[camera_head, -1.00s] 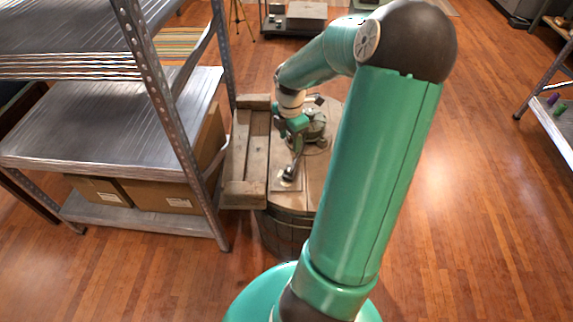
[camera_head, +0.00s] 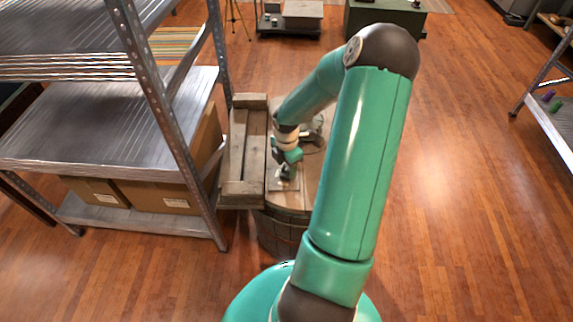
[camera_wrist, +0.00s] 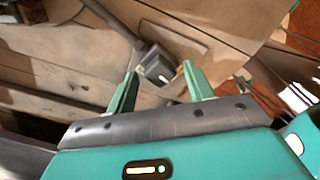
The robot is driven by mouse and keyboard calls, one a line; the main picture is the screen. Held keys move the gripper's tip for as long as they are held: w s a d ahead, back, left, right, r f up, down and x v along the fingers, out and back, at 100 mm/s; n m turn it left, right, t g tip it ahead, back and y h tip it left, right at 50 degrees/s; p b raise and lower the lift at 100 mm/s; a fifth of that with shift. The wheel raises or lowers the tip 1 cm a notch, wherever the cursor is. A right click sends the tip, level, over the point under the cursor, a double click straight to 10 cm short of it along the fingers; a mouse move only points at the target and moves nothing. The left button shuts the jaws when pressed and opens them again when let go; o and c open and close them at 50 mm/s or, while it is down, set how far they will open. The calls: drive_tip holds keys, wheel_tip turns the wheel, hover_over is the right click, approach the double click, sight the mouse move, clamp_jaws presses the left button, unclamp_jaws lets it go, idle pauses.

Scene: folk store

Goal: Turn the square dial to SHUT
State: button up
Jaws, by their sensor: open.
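The square dial (camera_wrist: 155,58) is a dark block on a pale plate (camera_wrist: 204,50) fixed to a round wooden barrel top. In the wrist view it lies just beyond and between my fingertips. In the head view the dial (camera_head: 286,175) shows small and dark, below my gripper (camera_head: 284,166). My gripper (camera_wrist: 161,72) is open, with one green finger on each side of the dial's near end. I cannot tell whether either finger touches it. No SHUT marking can be read.
The barrel (camera_head: 284,232) carries a wooden tray-like crate (camera_head: 232,186) on its left. A metal shelf unit (camera_head: 120,110) with cardboard boxes stands close on the left. Another object on the barrel is partly hidden behind my arm. The wooden floor to the right is open.

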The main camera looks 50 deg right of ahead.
drive_tip(key=c, duration=1)
drive_tip(key=shift+o, duration=0.2)
drive_tip(key=shift+m, duration=0.4)
drive_tip(key=m, duration=0.3)
drive_tip(key=shift+m, duration=0.3)
drive_tip(key=m, duration=0.4)
drive_tip(key=shift+w, duration=0.1)
drive_tip(key=m, duration=0.5)
drive_tip(key=shift+d+m, duration=0.1)
drive_tip(key=shift+m, duration=2.2)
